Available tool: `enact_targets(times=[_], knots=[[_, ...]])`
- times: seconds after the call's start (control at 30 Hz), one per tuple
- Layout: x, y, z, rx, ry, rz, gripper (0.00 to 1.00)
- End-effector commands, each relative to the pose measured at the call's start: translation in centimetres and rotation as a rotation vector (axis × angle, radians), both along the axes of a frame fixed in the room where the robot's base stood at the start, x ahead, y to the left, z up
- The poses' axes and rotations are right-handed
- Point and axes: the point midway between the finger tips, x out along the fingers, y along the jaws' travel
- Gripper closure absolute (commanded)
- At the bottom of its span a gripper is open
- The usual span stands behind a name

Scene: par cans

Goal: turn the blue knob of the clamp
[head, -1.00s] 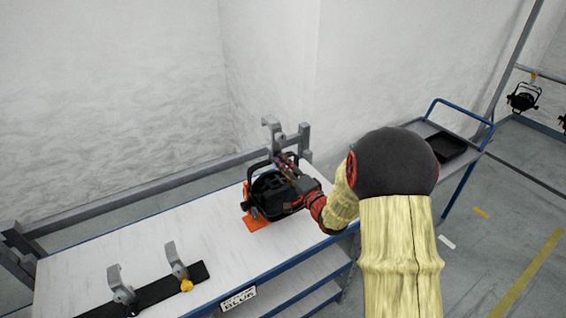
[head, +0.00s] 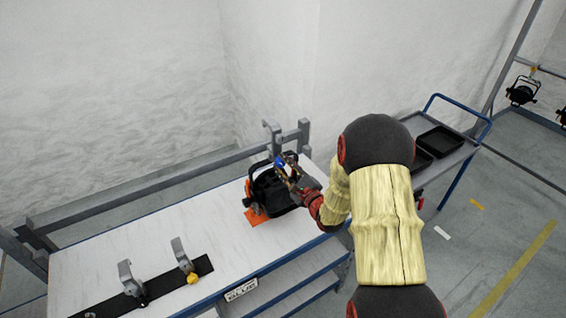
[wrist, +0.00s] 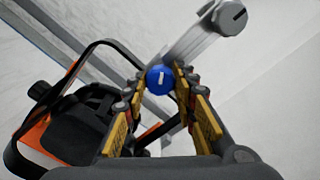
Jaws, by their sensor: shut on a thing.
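The blue knob (wrist: 160,80) has a white line on its face, which runs near upright in the wrist view. It also shows as a small blue spot in the head view (head: 280,161). It belongs to the grey hooked clamp (wrist: 203,42), which stands above the black par can (head: 268,193) on the table. My gripper (wrist: 161,84) has its yellow-padded fingers on both sides of the knob and is shut on it. In the head view my gripper (head: 287,163) is at the clamp. The fingers hide parts of the knob's sides.
The par can has a black yoke (wrist: 24,140) and an orange piece (head: 257,217) beneath it. A black bar with two more clamps (head: 181,256), one with a yellow knob (head: 193,278), lies on the white table (head: 150,240). A trolley (head: 462,150) with black trays stands at right.

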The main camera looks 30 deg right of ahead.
Motion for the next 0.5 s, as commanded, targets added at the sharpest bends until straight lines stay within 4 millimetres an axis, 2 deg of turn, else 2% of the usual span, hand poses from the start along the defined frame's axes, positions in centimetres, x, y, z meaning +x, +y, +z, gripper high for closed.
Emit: enact_targets(times=[0.2, 0.5], knots=[[-0.08, 0.04, -0.1, 0.173, 0.012, 0.0, 0.98], [-0.08, 0.0, -0.11, 0.323, 0.014, -0.001, 0.98]])
